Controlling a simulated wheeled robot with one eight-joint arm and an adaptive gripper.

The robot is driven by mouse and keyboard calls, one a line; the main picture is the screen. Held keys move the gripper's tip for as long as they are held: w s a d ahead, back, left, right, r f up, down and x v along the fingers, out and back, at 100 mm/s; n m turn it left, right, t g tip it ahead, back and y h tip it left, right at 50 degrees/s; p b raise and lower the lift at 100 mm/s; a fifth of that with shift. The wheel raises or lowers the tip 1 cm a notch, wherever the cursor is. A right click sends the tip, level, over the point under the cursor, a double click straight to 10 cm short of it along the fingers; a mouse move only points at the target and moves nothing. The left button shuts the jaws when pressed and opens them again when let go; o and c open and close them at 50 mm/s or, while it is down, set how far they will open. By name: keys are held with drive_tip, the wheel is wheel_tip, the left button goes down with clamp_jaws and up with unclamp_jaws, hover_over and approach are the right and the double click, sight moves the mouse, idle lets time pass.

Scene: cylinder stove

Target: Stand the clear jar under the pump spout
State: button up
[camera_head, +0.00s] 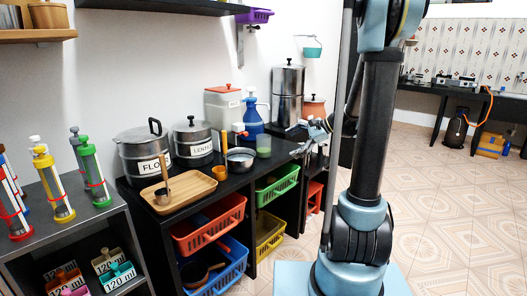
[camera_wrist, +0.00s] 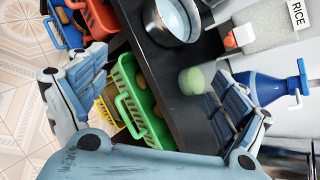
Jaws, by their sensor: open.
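The small jar (camera_head: 264,146), see-through with a pale green tint, stands upright on the black counter. In the wrist view the jar (camera_wrist: 191,82) shows beyond my fingers, nearer the right-hand finger. The blue pump bottle (camera_head: 251,122) stands just behind and left of the jar in the head view; the pump bottle also shows in the wrist view (camera_wrist: 272,89), partly behind the right-hand finger. The jar stands apart from the bottle. My gripper (camera_head: 318,130) is open and empty, right of the jar in the head view; its spread fingers fill both sides of the wrist view (camera_wrist: 155,85).
A steel pan (camera_head: 240,158) stands left of the jar. The white rice container (camera_head: 222,108) and steel cylinder (camera_head: 288,92) stand behind. Labelled pots and a wooden tray (camera_head: 179,191) fill the counter's left. A green basket (camera_head: 277,186) sits on the shelf below the jar.

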drive_tip(key=w+d+f+m+t+y, duration=0.1)
drive_tip(key=w+d+f+m+y, duration=0.2)
drive_tip(key=w, duration=0.5)
drive_tip(key=w+f+m+t+y, duration=0.1)
drive_tip(key=w+f+m+y, duration=0.3)
drive_tip(key=w, duration=0.4)
approach(264, 141)
drive_tip(key=w+a, duration=0.1)
drive_tip(key=w, duration=0.1)
drive_tip(key=w+a, duration=0.2)
drive_tip(key=w+a+f, duration=0.1)
drive_tip(key=w+a, duration=0.1)
drive_tip(key=shift+f+x, duration=0.2)
drive_tip(key=shift+x, duration=1.1)
drive_tip(key=shift+f+x, duration=0.2)
drive_tip(key=shift+x, duration=1.1)
drive_tip(key=shift+s, duration=0.15)
drive_tip(key=c, duration=1.4)
